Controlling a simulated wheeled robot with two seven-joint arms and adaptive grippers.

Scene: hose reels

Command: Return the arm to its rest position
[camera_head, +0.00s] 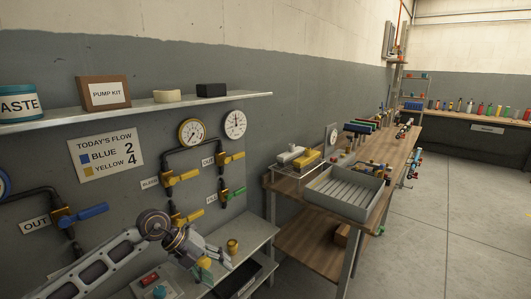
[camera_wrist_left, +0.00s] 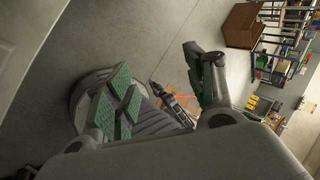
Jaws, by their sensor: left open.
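My left arm (camera_head: 105,262) comes in from the lower left of the head view, in front of the panel with pipes and valves. Its gripper (camera_head: 214,266) is open and empty, near the narrow metal shelf (camera_head: 255,238) under the panel. In the left wrist view the gripper's (camera_wrist_left: 162,90) two green-padded fingers stand wide apart with nothing between them. My right gripper is in neither view.
Yellow valve handles (camera_head: 182,178), a blue handle (camera_head: 93,211) and gauges (camera_head: 191,132) stick out from the panel near the arm. A red-button box (camera_head: 152,284) lies below it. A wooden workbench (camera_head: 400,160) with a grey tray (camera_head: 336,206) stands right. The floor (camera_head: 455,215) beyond is clear.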

